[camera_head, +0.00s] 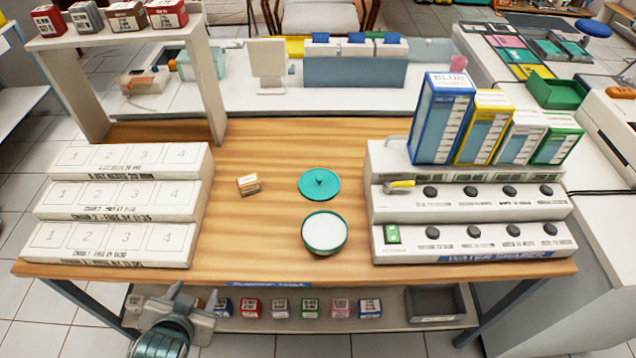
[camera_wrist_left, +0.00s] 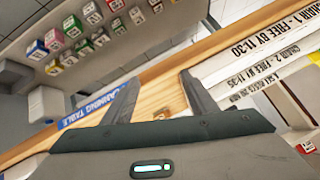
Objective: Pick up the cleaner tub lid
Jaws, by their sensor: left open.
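The teal cleaner tub lid (camera_head: 319,184), round with a small knob in its middle, lies flat on the wooden table. The cleaner tub (camera_head: 324,233), teal-rimmed with a white inside, stands open just in front of it; the two are apart or nearly touching. My left gripper (camera_head: 190,298) is at the lower left, in front of the table's front edge, well away from the lid. In the left wrist view its two fingers (camera_wrist_left: 160,95) are spread with nothing between them. The lid and tub do not show clearly in that view. My right gripper is not in view.
A white stepped rack (camera_head: 125,205) with numbered squares stands on the left. A stepped unit with black knobs (camera_head: 470,215) stands on the right. A small tan box (camera_head: 248,184) lies left of the lid. Several small boxes sit on the shelf below (camera_head: 290,325).

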